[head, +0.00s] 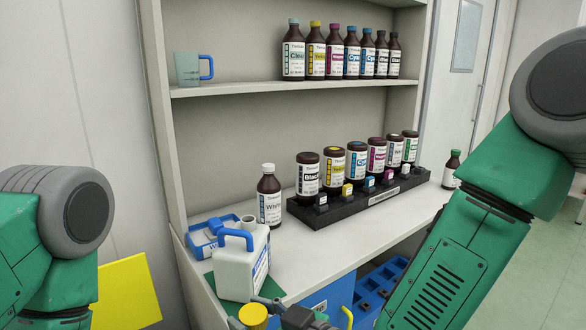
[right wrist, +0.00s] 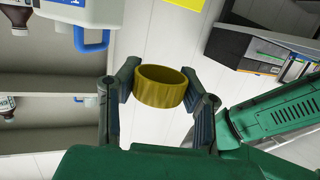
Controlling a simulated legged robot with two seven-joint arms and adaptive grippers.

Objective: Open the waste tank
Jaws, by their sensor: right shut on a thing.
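The waste tank (head: 232,270) is a white jug with a blue handle, upright at the left front of the bench. A bare white neck (head: 248,222) shows at its top. My right gripper (head: 266,312) is in front of and below the tank, shut on a round yellow cap (head: 253,315). In the right wrist view the cap (right wrist: 160,92) sits between both fingers (right wrist: 160,90), apart from the tank (right wrist: 85,12), which is partly cut off at the top left. My left gripper is out of view; only its arm shows.
A blue-and-white holder (head: 204,238) and a white-labelled bottle (head: 269,195) stand behind the tank. A black rack (head: 330,214) holds several brown bottles along the bench. More bottles and a measuring cup (head: 188,70) are on the shelf. Blue bins (head: 380,283) sit below the bench.

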